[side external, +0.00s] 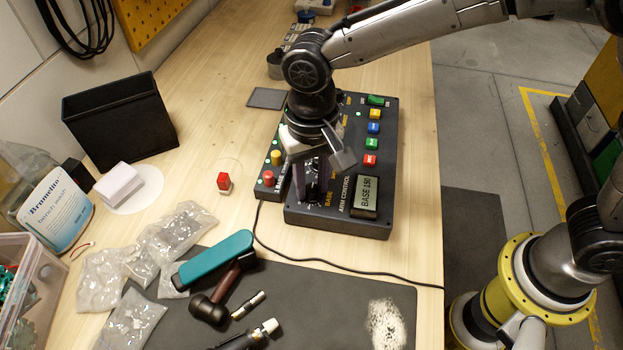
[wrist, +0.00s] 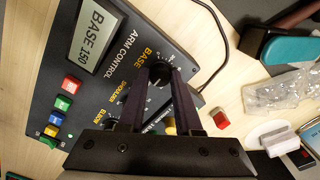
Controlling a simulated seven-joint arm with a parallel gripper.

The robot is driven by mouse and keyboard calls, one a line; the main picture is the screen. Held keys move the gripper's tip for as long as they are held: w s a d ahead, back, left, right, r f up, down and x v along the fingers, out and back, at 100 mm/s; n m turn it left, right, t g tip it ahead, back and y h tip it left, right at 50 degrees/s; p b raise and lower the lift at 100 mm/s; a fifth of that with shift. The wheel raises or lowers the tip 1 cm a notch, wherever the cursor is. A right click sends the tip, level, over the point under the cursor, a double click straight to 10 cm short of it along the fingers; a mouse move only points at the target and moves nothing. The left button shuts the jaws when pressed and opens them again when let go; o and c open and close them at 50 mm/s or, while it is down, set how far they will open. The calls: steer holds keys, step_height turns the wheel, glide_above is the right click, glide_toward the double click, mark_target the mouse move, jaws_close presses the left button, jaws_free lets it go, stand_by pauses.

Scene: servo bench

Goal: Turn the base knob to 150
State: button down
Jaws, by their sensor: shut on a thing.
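The dark control box (side external: 345,222) labelled ARM CONTROL stands on the wooden bench. Its display (side external: 366,196) reads BASE 150, and the display also shows in the wrist view (wrist: 95,38) with the same reading. The base knob (wrist: 160,74) is black and round, beside the yellow word BASE. My gripper (wrist: 166,80) points down at the box with its two fingers on either side of the base knob, shut on it. In the side view my gripper (side external: 312,195) hides most of that knob.
Colored buttons (side external: 372,142) run along the box's right side. A small red-topped block (side external: 223,183) stands to its left. Plastic bags (side external: 170,240), a teal case (side external: 215,259) and a dark hammer (side external: 213,302) lie in front. A black bin (side external: 120,122) stands at left.

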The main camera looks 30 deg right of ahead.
mark_target(312, 188)
steer(key=shift+r, duration=0.1)
steer(key=c, duration=0.6)
jaws_free()
step_height(312, 188, up, 14)
stand_by(0.4)
